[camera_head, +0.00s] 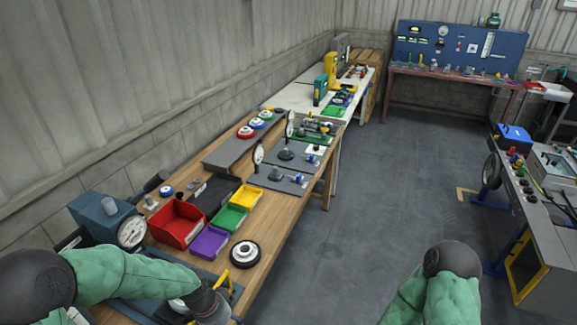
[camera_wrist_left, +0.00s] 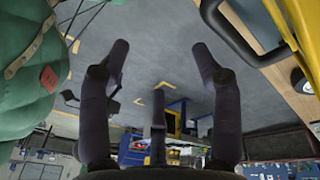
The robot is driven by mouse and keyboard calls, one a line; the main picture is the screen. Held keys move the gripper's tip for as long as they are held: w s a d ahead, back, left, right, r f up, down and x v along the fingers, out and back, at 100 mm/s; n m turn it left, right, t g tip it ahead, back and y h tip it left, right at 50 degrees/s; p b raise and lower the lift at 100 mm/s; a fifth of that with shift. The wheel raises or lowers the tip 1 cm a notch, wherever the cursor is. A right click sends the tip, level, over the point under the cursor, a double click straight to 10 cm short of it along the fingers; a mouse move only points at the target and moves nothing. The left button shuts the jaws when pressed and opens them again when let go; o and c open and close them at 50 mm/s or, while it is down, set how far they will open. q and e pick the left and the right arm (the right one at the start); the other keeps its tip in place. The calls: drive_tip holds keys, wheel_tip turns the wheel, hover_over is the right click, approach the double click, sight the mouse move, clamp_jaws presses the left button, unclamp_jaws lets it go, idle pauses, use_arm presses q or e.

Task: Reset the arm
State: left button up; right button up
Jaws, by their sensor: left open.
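My left arm, in a green sleeve, reaches in from the left of the head view, low over the near end of the wooden bench (camera_head: 290,215). Its dark wrist shows near the bottom edge there, but the fingers are hard to make out. In the left wrist view the left gripper (camera_wrist_left: 160,62) has its dark fingers spread apart, with nothing between them and the grey floor behind. My right arm (camera_head: 440,285) shows as a green sleeve with a dark joint at the bottom right. Its gripper is out of view.
Red (camera_head: 178,222), purple (camera_head: 209,241), green (camera_head: 230,218) and yellow (camera_head: 246,196) bins stand on the bench. A dark round wheel (camera_head: 245,254) lies near its edge, close to a yellow handle (camera_head: 226,282). The floor (camera_head: 370,210) is clear; another workbench (camera_head: 545,210) stands at right.

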use_arm(q)
drive_tip(key=s+d+f+n, duration=0.3)
drive_tip(key=s+f+n, duration=0.2)
drive_tip(key=f, duration=0.4)
drive_tip(key=s+d+f+n+h, duration=0.1)
drive_tip(key=s+d+f+n, duration=0.3)
drive_tip(key=f, duration=0.5)
drive_tip(key=s+n, duration=0.2)
drive_tip(key=shift+s+f+n, duration=0.15)
drive_tip(key=shift+f+n, duration=0.1)
drive_tip(key=shift+n, duration=0.15)
idle(0.4)
